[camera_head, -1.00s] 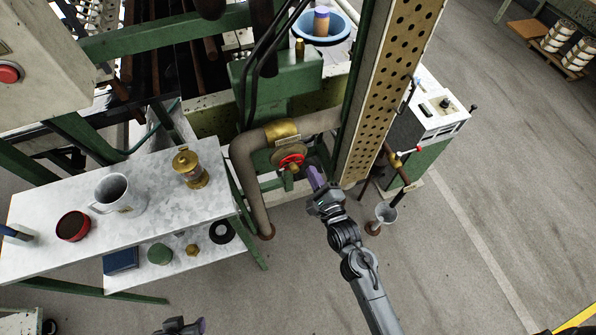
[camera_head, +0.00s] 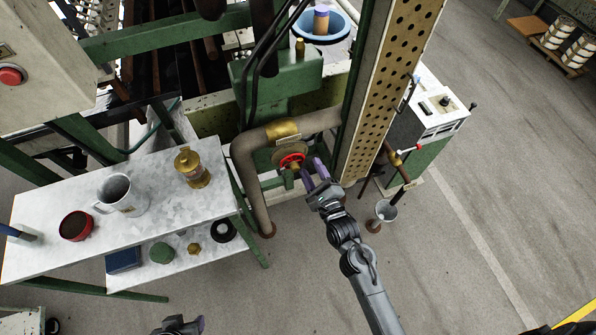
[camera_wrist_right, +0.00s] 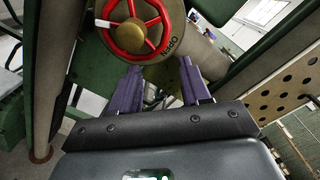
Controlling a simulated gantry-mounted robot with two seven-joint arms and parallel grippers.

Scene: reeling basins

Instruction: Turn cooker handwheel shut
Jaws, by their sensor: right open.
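The red handwheel (camera_head: 291,160) with a brass hub sits on the pipe beside the green frame. In the right wrist view the handwheel (camera_wrist_right: 140,28) is at the top, just beyond the fingertips, with a white mark on its left rim and a plate lettered "OPEN" behind it. My right gripper (camera_head: 314,172) is just right of and below the wheel, its purple fingers spread. In the wrist view the right gripper (camera_wrist_right: 163,75) is open and empty, apart from the wheel. My left gripper (camera_head: 183,326) is at the bottom edge, partly cut off; its jaws are unclear.
The bent pipe (camera_head: 247,185) runs down left of the wheel. A perforated beam (camera_head: 378,100) rises close to the right.

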